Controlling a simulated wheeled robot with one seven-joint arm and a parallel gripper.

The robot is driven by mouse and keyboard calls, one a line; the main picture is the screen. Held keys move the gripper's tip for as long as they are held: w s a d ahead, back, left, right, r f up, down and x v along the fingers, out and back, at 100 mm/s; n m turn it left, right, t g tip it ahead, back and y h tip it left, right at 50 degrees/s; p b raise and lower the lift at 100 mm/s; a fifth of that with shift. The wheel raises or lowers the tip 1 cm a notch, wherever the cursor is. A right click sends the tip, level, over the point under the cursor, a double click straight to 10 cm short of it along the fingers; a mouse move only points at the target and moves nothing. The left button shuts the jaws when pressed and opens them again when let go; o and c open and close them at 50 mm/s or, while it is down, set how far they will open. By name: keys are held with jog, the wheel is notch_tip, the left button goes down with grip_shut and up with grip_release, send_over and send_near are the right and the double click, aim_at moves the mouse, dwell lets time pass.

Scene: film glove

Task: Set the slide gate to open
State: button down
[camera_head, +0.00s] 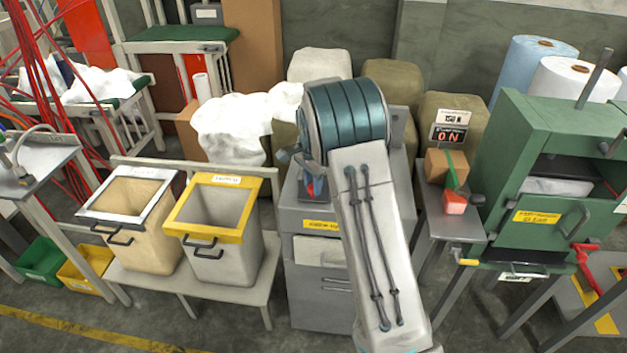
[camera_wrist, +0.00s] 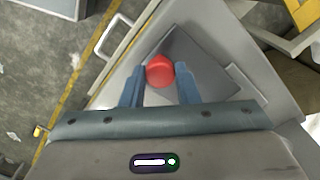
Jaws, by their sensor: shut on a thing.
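In the wrist view a round red knob (camera_wrist: 160,72) sits between the two blue fingers of my gripper (camera_wrist: 161,76), which is shut on it. The knob is over a dark sloped recess in the top of a grey cabinet (camera_wrist: 118,80). In the head view the grey cabinet (camera_head: 305,275) stands in the middle with a yellow label on its front. My arm hides much of its top and most of my gripper there. A slide gate plate does not show clearly, and I cannot tell its position.
Two bins, one white-rimmed (camera_head: 128,185) and one yellow-rimmed (camera_head: 218,178), stand on a bench to the left. To the right are a small side table (camera_head: 455,225) and a green machine (camera_head: 525,130) with a red handle. Pale sacks and film rolls stand behind.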

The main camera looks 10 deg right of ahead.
jog(key=shift+s+d, duration=0.1)
jog(key=shift+s, duration=0.1)
jog(key=c, duration=1.1)
grip_release()
jog(key=shift+a, duration=0.2)
notch_tip(320, 180, up, 14)
jog(key=shift+b, duration=0.45)
